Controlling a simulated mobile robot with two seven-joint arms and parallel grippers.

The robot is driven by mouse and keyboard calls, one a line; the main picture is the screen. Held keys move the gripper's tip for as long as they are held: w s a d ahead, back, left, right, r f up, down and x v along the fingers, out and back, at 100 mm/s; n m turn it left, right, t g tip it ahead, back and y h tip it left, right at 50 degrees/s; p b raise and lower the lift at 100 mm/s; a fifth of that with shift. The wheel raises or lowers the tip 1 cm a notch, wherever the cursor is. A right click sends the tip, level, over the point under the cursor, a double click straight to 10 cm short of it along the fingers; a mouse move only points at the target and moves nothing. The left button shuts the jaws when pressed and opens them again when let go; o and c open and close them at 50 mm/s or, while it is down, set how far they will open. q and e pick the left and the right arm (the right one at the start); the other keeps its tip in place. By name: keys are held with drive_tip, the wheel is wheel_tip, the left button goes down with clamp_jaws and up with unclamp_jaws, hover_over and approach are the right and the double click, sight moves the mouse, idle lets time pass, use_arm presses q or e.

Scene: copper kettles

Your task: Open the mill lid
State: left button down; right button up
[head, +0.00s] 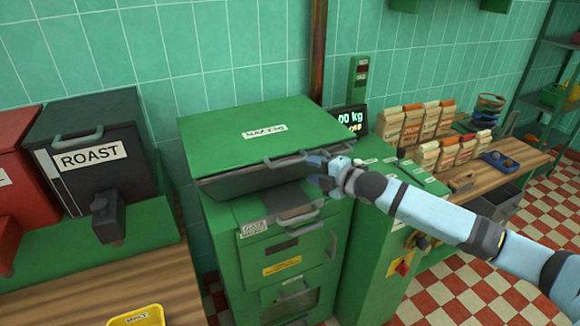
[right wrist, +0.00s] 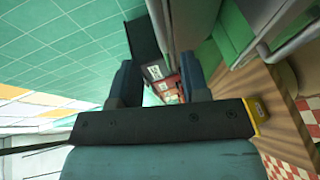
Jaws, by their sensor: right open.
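The mill lid (head: 235,140) is a flat green panel with a white label, lying over the dark body on top of the green mill (head: 225,235). A grey bar handle (head: 285,160) runs along its front edge. My right gripper (head: 322,172) is at the lid's front right corner, close to the right end of the handle; I cannot tell whether it touches it. In the right wrist view its two dark fingers (right wrist: 158,82) are apart, with nothing clearly held between them. My left gripper is not in view.
A dark ROAST bin (head: 90,150) and a red bin (head: 8,185) stand to the left. A yellow malt tray (head: 137,316) is at the bottom left. Paper bags (head: 415,125) stand on the wooden counter at right. A copper-brown pipe (head: 318,50) runs down the wall behind.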

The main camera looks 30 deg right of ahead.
sight(293, 163)
drive_tip(key=b+x, duration=0.3)
drive_tip(key=x, duration=0.6)
drive_tip(key=shift+d, duration=0.1)
drive_tip(key=shift+c, duration=0.4)
clamp_jaws()
